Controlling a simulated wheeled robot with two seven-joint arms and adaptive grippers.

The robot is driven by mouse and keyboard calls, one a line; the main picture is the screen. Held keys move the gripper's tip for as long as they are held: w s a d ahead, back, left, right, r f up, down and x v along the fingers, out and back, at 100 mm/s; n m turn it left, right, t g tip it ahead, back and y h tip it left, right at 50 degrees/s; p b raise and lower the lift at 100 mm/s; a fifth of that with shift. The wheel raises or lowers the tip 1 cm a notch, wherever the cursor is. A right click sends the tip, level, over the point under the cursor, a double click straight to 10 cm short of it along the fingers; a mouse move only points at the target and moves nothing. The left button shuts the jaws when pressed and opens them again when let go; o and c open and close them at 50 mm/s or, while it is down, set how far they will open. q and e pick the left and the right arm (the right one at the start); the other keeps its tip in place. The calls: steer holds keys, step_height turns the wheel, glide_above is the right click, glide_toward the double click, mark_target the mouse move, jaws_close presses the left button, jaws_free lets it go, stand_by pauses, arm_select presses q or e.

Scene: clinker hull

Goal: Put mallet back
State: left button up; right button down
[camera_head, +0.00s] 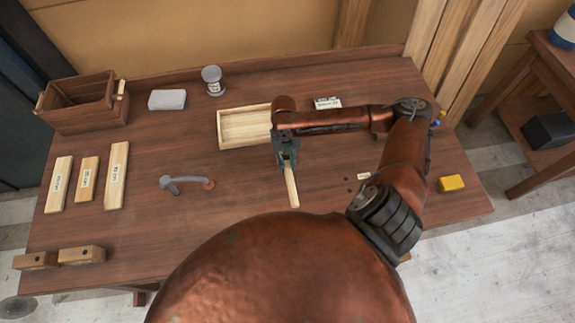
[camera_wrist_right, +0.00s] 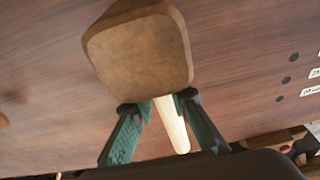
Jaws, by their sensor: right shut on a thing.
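The mallet has a blocky brown head (camera_wrist_right: 137,48) and a pale round handle (camera_wrist_right: 172,125). My right gripper (camera_wrist_right: 160,108) is shut on the handle just below the head in the right wrist view. In the head view my right gripper (camera_head: 286,152) is over the middle of the bench, at the front right corner of a pale open wooden tray. The mallet's pale handle (camera_head: 292,188) sticks out from it toward the front. The mallet's head is not clearly visible there, behind my gripper and wrist. My left gripper is not in view.
The brown bench (camera_head: 240,215) holds a wooden tray (camera_head: 229,142), a hammer-like tool (camera_head: 185,182), labelled wood strips (camera_head: 86,180), a crate (camera_head: 77,118) and a yellow block (camera_head: 451,183). Small dark holes (camera_head: 350,190) with a label (camera_head: 363,176) lie right of the handle.

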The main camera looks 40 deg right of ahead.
steer(key=shift+f, duration=0.5)
steer(key=c, duration=1.8)
jaws_free()
steer(key=shift+o, duration=0.2)
steer(key=p+v, duration=0.2)
steer(key=p, duration=0.1)
steer(key=s+p+v, duration=0.1)
steer(key=p+v, duration=0.1)
steer(key=v, duration=0.1)
steer(key=p+v, duration=0.3)
steer(key=shift+s+a+r+p, duration=0.2)
steer(key=shift+s+a+p, duration=0.1)
steer(key=shift+a+p, duration=0.05)
steer(key=shift+f, duration=0.1)
